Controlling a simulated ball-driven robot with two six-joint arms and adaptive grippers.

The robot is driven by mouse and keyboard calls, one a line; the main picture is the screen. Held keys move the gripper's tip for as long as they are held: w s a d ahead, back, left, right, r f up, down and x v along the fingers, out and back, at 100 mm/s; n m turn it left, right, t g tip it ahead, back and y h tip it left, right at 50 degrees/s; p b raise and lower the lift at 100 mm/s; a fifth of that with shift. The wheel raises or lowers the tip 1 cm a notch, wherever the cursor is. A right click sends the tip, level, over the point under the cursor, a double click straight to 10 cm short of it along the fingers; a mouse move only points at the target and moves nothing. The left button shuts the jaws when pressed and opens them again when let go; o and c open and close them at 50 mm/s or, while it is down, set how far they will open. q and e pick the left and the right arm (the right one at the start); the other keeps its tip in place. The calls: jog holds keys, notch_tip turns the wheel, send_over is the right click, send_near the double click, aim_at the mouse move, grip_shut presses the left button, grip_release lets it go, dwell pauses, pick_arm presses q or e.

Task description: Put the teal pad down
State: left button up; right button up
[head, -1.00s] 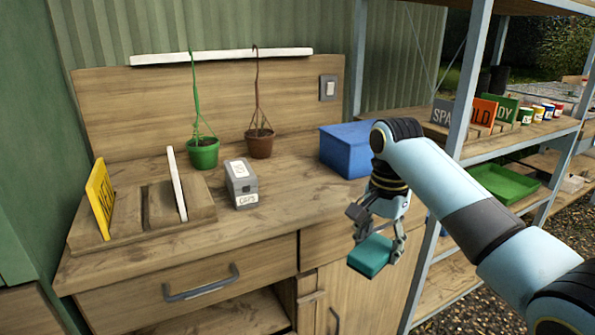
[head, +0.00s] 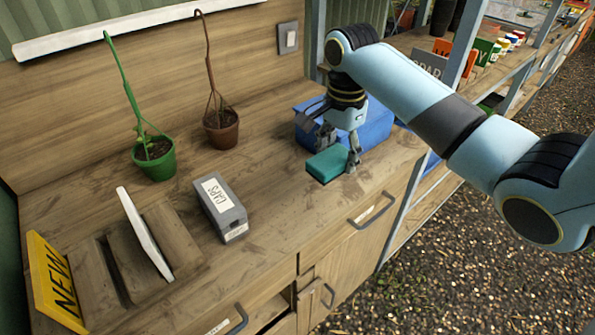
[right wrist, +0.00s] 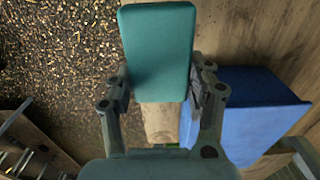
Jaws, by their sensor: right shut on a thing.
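The teal pad (head: 327,163) is a flat block in my right gripper (head: 340,158), close over the right end of the wooden bench top (head: 270,125), in front of the blue box. I cannot tell whether the pad touches the bench. In the right wrist view the pad (right wrist: 158,50) sits between the two fingers of my right gripper (right wrist: 160,95), which are shut on its sides. Gravel and the bench edge show beneath it there. My left gripper is not in view.
A blue box (head: 375,128) stands right behind the pad; it also shows in the right wrist view (right wrist: 245,110). A grey CAPS box (head: 220,205), a green pot (head: 154,160) and a brown pot (head: 221,130) stand left. Bench between CAPS box and pad is clear.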

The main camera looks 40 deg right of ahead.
send_over(303, 185)
notch_tip(303, 185, down, 4)
jog(key=shift+d+f, duration=0.1)
jog(key=shift+f, duration=0.15)
notch_tip(303, 185, down, 3)
jog(key=shift+f, duration=0.15)
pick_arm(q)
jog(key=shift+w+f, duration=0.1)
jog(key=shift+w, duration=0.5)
pick_arm(e)
jog(key=shift+f, duration=0.3)
jog(key=shift+f, duration=0.15)
jog(key=o, duration=1.2)
jog(key=shift+c, duration=0.2)
